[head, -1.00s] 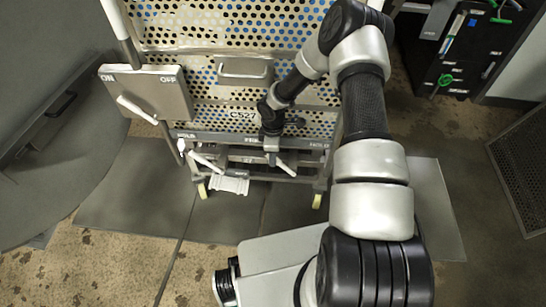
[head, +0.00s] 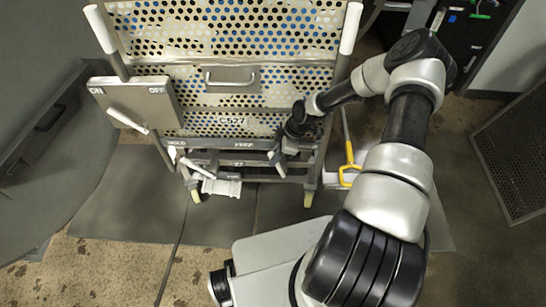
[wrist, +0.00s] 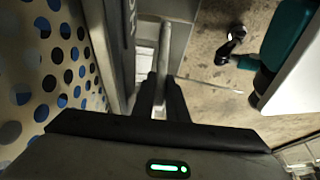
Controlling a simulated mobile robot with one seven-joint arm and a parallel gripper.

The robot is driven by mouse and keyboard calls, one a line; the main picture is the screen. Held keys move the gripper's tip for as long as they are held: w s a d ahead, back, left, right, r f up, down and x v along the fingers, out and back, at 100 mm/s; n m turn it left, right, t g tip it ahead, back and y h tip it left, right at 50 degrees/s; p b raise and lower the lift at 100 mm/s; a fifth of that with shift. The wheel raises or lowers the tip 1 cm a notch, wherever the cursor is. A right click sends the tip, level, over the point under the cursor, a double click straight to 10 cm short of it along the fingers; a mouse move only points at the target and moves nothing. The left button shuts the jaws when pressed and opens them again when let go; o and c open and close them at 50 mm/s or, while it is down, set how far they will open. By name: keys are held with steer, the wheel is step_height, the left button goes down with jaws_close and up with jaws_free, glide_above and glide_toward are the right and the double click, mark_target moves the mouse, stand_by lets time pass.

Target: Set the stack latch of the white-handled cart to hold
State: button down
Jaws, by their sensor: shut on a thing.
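The perforated cart (head: 175,72) stands ahead with white upright handles, one at its left (head: 100,28) and one at its right (head: 350,28). A latch strip with the label HOLD (head: 180,141) at its left and FREE (head: 243,143) nearer its right crosses the cart's lower front. My gripper (head: 279,153) is at the right part of this strip, right of FREE. In the wrist view my gripper (wrist: 161,85) is shut on a pale grey rod (wrist: 164,48), apparently the latch lever. Its lower end (head: 278,167) shows below my gripper; the pivot is hidden.
A box marked ON and OFF (head: 155,95) with a white lever (head: 127,121) is at the cart's left. A white lever (head: 195,168) and a white ribbed piece (head: 222,187) sit low on the left. A yellow handle (head: 349,168) is right of the cart.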

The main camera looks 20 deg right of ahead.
steer(key=c, duration=2)
jaws_free()
steer(key=shift+c, duration=0.2)
step_height(320, 180, up, 10)
steer(key=shift+p, duration=1.1)
